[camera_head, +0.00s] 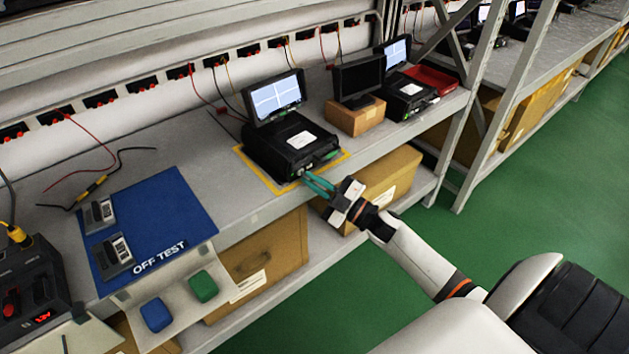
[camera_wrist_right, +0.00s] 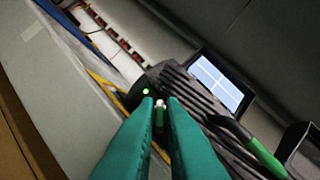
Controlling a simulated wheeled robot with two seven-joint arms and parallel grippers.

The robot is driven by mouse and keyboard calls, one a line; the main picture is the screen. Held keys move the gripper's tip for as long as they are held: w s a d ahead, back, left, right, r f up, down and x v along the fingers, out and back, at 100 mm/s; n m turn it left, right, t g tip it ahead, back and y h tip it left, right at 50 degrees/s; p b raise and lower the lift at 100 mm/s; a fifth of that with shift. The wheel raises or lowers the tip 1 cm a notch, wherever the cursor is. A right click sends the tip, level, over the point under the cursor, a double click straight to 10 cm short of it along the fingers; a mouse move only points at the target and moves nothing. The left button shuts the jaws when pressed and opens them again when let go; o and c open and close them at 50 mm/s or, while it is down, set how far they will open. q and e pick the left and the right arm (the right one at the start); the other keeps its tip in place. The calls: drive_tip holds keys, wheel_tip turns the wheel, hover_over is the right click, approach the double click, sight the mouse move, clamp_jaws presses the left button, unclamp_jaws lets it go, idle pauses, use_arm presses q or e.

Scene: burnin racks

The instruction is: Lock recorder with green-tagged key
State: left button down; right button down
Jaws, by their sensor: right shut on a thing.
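The black recorder (camera_head: 290,145) stands on the bench inside a yellow outline, with its lit screen (camera_head: 276,98) raised behind it. My right gripper (camera_head: 310,180) has green fingers and reaches the recorder's front edge. In the right wrist view, my right gripper (camera_wrist_right: 160,103) is shut on a small key (camera_wrist_right: 159,115), mostly hidden between the fingers. The key's tip points at the recorder's front face (camera_wrist_right: 150,82), close to a lit green lamp. I cannot tell whether it is inside the lock or how it is turned. My left gripper is not in view.
A blue OFF TEST mat (camera_head: 165,215) holds two grey devices. A white tray (camera_head: 180,305) in front carries a blue pad (camera_head: 157,315) and a green pad (camera_head: 203,287). A monitor on a carton (camera_head: 355,117) and another recorder (camera_head: 405,95) stand right of the recorder.

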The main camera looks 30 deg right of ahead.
drive_tip(key=c, duration=1.9)
unclamp_jaws()
drive_tip(key=v, duration=1.2)
drive_tip(key=shift+p, duration=0.45)
drive_tip(key=shift+a+f, duration=0.1)
drive_tip(key=shift+f, duration=0.05)
